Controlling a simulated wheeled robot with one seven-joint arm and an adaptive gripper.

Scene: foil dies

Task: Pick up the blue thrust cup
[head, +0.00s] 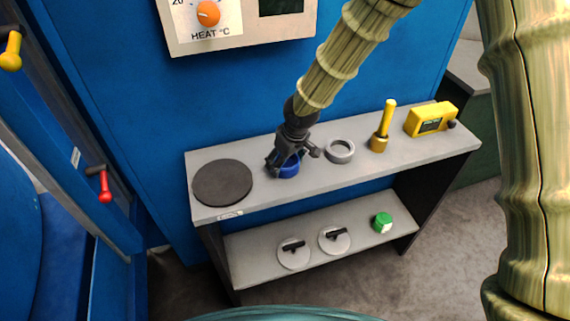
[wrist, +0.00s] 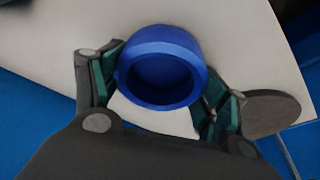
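The blue thrust cup (head: 289,170) stands on the grey top of the bench, between the dark disc and the grey ring. My gripper (head: 287,160) is down at the cup, with its fingers on either side. In the wrist view the round, hollow mouth of the blue cup (wrist: 160,80) faces the camera. The fingers of my gripper (wrist: 163,78) flank it, their teal pads very near or touching its sides. Whether the pads press on the cup cannot be told. The cup appears to rest on the bench top.
On the bench top (head: 240,152) are a dark disc (head: 222,183), a grey ring (head: 340,151), a yellow-handled tool (head: 381,135) and a yellow box (head: 431,120). The lower shelf holds two black-handled discs (head: 293,258) and a green piece (head: 382,222). A blue wall stands behind.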

